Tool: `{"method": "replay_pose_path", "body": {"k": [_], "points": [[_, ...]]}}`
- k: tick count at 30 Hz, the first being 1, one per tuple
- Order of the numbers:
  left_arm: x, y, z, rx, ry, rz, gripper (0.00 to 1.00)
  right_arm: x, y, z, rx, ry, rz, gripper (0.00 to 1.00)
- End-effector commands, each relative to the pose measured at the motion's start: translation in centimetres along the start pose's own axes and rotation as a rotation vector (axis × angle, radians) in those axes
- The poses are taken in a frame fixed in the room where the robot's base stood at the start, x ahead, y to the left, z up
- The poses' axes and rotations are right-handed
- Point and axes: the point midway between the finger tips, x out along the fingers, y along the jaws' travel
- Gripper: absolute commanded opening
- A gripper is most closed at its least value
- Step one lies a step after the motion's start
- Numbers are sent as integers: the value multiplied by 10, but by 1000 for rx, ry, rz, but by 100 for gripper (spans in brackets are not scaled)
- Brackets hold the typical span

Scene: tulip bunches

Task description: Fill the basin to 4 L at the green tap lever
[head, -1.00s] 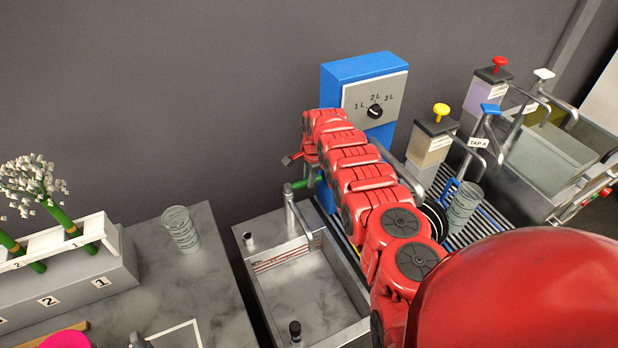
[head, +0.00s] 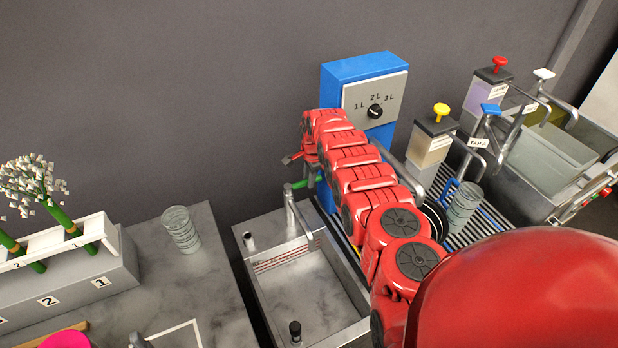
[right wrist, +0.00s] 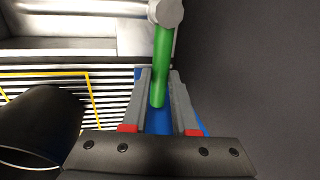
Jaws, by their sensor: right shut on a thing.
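The basin (head: 259,297) is a grey sink with red level lines on its inner back wall. A tap spout (head: 297,215) stands over its back edge. I cannot tell how much water is in it. The green tap lever (head: 312,182) juts right from the tap and is partly hidden by my right arm. In the right wrist view the green lever (right wrist: 161,70) runs down between the fingers of my right gripper (right wrist: 160,103), which is shut on it. My left gripper is not in view.
A blue box with a 1 L, 2 L, 3 L dial (head: 375,111) stands behind my right arm. A clear cup (head: 181,230) stands on the left counter. Dispensers, including one with a yellow knob (head: 440,110), stand at the right. A black plug (head: 295,328) is at the basin's front.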

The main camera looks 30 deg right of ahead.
Motion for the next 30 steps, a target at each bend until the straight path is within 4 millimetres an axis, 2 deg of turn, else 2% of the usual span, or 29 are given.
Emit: {"method": "replay_pose_path", "body": {"k": [8, 17, 24, 30], "points": [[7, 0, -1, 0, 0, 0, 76, -2, 2, 1, 25, 5, 2, 0], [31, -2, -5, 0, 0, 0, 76, -6, 10, 4, 138, 27, 6, 0], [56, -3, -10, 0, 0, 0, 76, -9, 23, 9, 328, 65, 5, 0], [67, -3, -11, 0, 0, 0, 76, -9, 35, 15, 515, 104, 4, 0]]}}
